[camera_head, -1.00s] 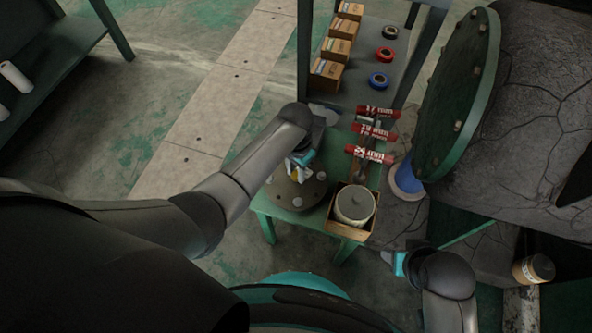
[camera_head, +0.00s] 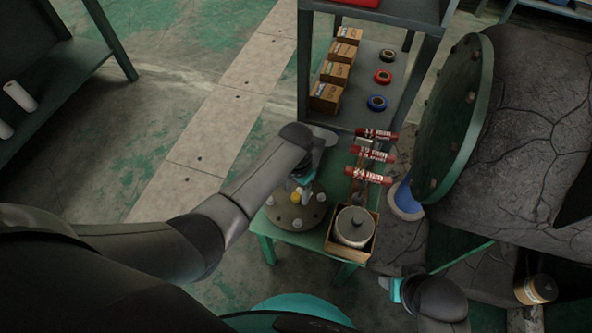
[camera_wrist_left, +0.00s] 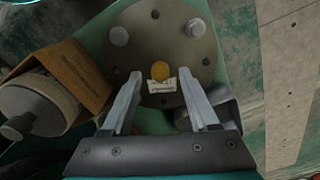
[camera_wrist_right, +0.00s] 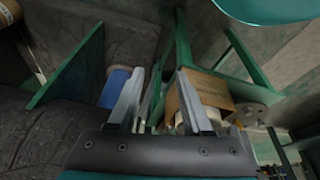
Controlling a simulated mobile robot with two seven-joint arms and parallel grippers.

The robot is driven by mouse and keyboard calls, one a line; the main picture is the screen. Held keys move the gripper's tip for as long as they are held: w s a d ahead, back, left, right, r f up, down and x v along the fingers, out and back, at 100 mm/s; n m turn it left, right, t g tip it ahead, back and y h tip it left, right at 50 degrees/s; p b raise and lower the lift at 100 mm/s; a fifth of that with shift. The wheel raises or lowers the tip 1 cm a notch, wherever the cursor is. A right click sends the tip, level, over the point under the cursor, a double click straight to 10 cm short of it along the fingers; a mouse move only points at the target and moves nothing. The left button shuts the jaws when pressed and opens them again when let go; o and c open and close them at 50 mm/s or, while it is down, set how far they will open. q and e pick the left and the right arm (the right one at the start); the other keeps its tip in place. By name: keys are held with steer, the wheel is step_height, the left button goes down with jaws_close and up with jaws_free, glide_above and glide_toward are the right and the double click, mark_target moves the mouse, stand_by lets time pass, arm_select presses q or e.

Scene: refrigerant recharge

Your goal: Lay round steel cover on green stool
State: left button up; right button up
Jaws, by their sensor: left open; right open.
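The round steel cover (camera_head: 287,217) lies flat on the green stool (camera_head: 312,238), at its left part. It is a grey disc with bolts or holes around its rim, and a yellow knob and a small white label in the left wrist view (camera_wrist_left: 160,35). My left gripper (camera_head: 303,179) is open above the cover. In the left wrist view its fingers (camera_wrist_left: 160,92) are apart, one either side of the label, with nothing gripped. My right gripper (camera_head: 387,284) is open and empty, low to the right of the stool; its fingers also show in the right wrist view (camera_wrist_right: 168,92).
A cardboard box with a round canister (camera_head: 354,227) stands on the stool beside the cover. Several red cylinders (camera_head: 370,155) lie behind it. A shelf holds small boxes (camera_head: 325,97) and tape rolls (camera_head: 376,102). A large green flange (camera_head: 452,118) stands at the right.

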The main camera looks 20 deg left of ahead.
mark_target(296, 196)
arm_select(q)
step_height(296, 196, up, 11)
steer(key=p, duration=0.6)
steer(key=shift+f, duration=0.15)
arm_select(e)
steer(key=s+d+f, duration=0.1)
steer(key=s+f, duration=0.2)
steer(key=f, duration=0.2)
steer(key=s+d+f+g, duration=0.1)
steer(key=s+d+f, duration=0.1)
steer(key=f, duration=0.4)
steer(key=shift+s+d, duration=0.25)
steer(key=shift+s, duration=0.45)
steer(key=shift+f, duration=0.1)
